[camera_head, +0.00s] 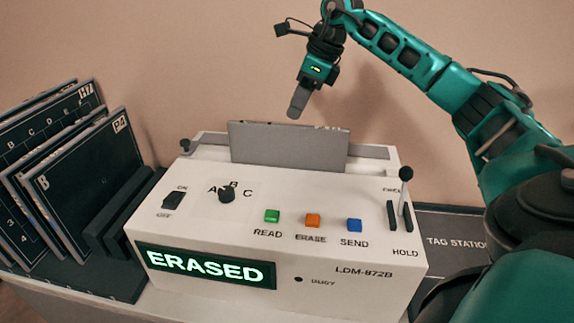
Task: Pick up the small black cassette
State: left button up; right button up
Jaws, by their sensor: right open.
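My right gripper (298,102) hangs above and behind the white reader, seen side-on, so the gap between its fingers does not show. It is open and empty, just above the grey flat plate (289,145) that stands upright in the reader's top slot. This plate looks like a cassette seen from its plain side; no lettering on it can be read. Small black upright slabs (120,205) stand at the left beside the reader; I cannot tell whether they are cassettes or rack dividers. My left gripper is not in view.
The white reader (350,266) has a lit "ERASED" display, green, orange and blue buttons, a knob and a lever (405,190). Larger lettered cassettes (85,175) lean in a rack at the left. A dark "TAG STATION" surface (450,228) lies at the right. A wall stands behind.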

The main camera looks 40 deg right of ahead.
aim_at(290, 125)
jog(key=shift+x, duration=0.95)
jog(key=x, duration=0.4)
jog(key=shift+s+a+f, duration=0.1)
jog(key=shift+s+a, duration=0.1)
jog(key=shift+s, duration=0.15)
jog(key=shift+w+a+f, duration=0.15)
jog(key=shift+w+f, duration=0.05)
jog(key=shift+f, duration=0.35)
jog(key=shift+c, duration=0.4)
grip_shut()
jog(key=shift+r, duration=0.15)
